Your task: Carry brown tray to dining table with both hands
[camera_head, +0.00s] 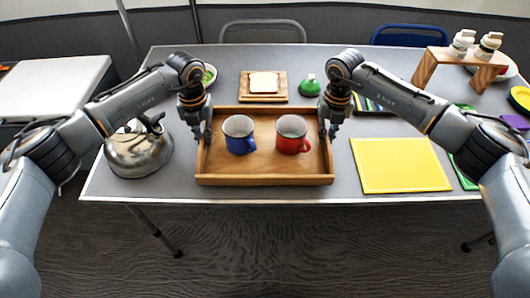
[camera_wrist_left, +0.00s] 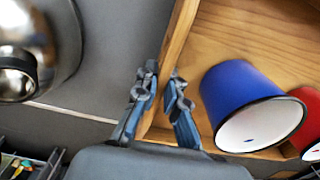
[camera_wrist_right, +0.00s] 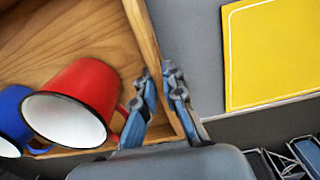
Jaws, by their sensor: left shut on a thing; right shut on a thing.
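The brown wooden tray (camera_head: 265,180) is at the front edge of the grey dining table (camera_head: 225,75), in the middle of the head view. I cannot tell whether it rests on the table or is slightly above it. A blue mug (camera_head: 238,135) and a red mug (camera_head: 291,134) stand upright in it. My left gripper (camera_head: 205,138) is shut on the tray's left wall, which also shows in the left wrist view (camera_wrist_left: 178,45). My right gripper (camera_head: 328,134) is shut on the right wall, also seen in the right wrist view (camera_wrist_right: 147,40).
A metal kettle (camera_head: 138,153) stands left of the tray. A yellow board (camera_head: 400,166) lies to its right. A wooden stand (camera_head: 460,63) is at the back right. Chairs stand behind the table.

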